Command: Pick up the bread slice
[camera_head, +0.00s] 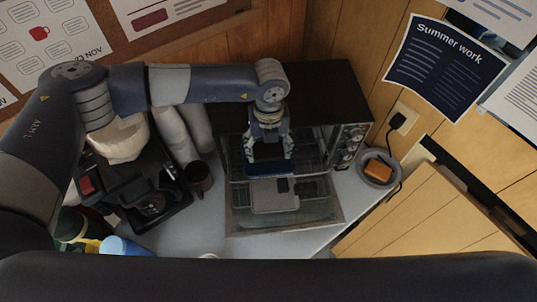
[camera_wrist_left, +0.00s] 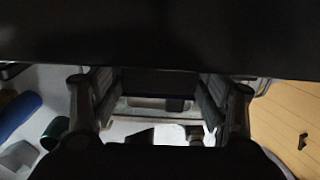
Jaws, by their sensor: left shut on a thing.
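My left gripper (camera_head: 270,162) points down into the front of the toaster oven (camera_head: 315,88), whose glass door (camera_head: 285,218) hangs open. It is shut on a flat dark blue thing (camera_head: 281,170), seen edge-on; I cannot tell from its look whether this is the bread slice. In the left wrist view, the gripper's two fingers (camera_wrist_left: 152,100) stand either side of a dark shape. No other slice shows clearly; an orange-brown block (camera_head: 378,170) lies in a round grey dish (camera_head: 371,181) right of the oven, perhaps a sponge. My right gripper is not in view.
A pale grey flat piece (camera_head: 274,196) lies over the open door. A dark mug (camera_head: 198,178) and a black coffee machine (camera_head: 135,185) stand left of the oven. A blue cup (camera_head: 118,246) is at lower left. A wooden panel (camera_head: 430,220) stands at right.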

